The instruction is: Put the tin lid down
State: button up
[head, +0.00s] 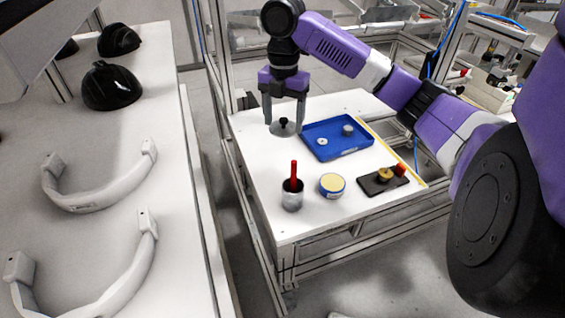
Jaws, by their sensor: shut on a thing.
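My gripper (284,118) points down over the back left part of the white table (250,170). Its two fingers are shut on the dark knob of the tin lid (285,129), a round grey disc. The lid is level and at or just above the table top; I cannot tell whether it touches. An open round tin (332,186) with a pale yellow top face and a blue and white side stands near the table's front. It is apart from the lid.
A blue tray (322,152) with two small round grey pieces lies right of the lid. A dark cup (292,198) with a red-handled tool stands at the front. A dark board (375,184) with brass and red parts lies front right. Helmet shells (112,86) are on the left bench.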

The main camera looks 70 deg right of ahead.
aim_at(283, 168)
notch_tip(283, 168, down, 14)
jog(key=shift+f, duration=0.15)
dwell(0.4)
jog(key=shift+f, duration=0.1)
jog(key=o, duration=1.3)
notch_tip(283, 168, up, 12)
jog(key=shift+r, duration=0.15)
jog(key=shift+s, duration=0.1)
